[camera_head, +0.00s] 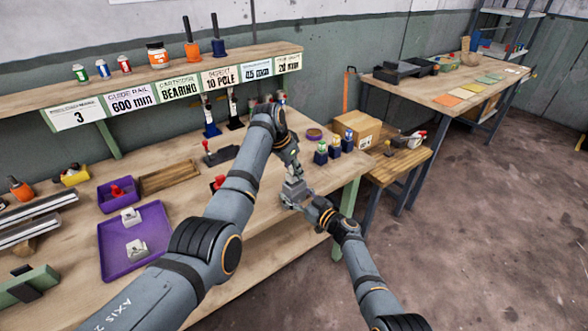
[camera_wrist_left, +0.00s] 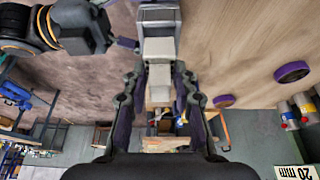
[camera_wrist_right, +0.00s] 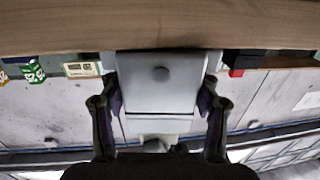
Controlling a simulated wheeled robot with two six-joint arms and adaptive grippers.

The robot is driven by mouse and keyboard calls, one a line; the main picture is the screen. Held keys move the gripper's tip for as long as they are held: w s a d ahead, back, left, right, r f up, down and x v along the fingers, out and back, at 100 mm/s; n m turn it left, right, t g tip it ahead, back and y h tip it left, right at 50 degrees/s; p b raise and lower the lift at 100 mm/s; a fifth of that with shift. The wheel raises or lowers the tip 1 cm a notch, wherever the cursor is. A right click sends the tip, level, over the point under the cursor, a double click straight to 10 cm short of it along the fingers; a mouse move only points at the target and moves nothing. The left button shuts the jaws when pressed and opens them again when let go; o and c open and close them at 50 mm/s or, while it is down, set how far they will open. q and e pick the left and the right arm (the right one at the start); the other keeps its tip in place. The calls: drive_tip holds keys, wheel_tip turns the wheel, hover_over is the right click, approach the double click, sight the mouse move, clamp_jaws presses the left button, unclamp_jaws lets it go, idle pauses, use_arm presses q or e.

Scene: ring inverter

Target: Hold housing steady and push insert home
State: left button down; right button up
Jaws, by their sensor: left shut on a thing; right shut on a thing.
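The grey housing (camera_head: 294,189) is held above the bench's front edge. My right gripper (camera_head: 312,207) is shut on it; in the right wrist view the housing (camera_wrist_right: 161,82) fills the space between the fingers. My left gripper (camera_head: 291,168) is above the housing. In the left wrist view its fingers (camera_wrist_left: 158,82) are closed around a narrow pale piece, the insert (camera_wrist_left: 159,94), in line with the housing (camera_wrist_left: 159,22). The insert and housing appear to meet, but the fingers and arm hide how deep it sits.
A purple tray (camera_head: 160,268) with two pale parts lies at the bench's left, beside a smaller purple bin (camera_head: 105,200). Several small coloured-topped bottles (camera_head: 335,149) stand right of my grippers. A cardboard box (camera_head: 357,125) is on the low side table. A label shelf (camera_head: 180,75) runs behind.

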use_arm(q)
drive_tip(key=shift+f, duration=1.2)
drive_tip(key=c, duration=1)
unclamp_jaws()
drive_tip(key=v, duration=1.2)
drive_tip(key=shift+w+d+f+g+y, duration=0.15)
drive_tip(key=shift+w+d+f+y, duration=0.05)
drive_tip(key=shift+d, duration=0.3)
drive_tip(key=shift+w+d+f+g+y, duration=0.15)
drive_tip(key=shift+w+d+f+y, duration=0.1)
drive_tip(key=shift+d, duration=0.25)
clamp_jaws()
drive_tip(key=shift+x, duration=2.95)
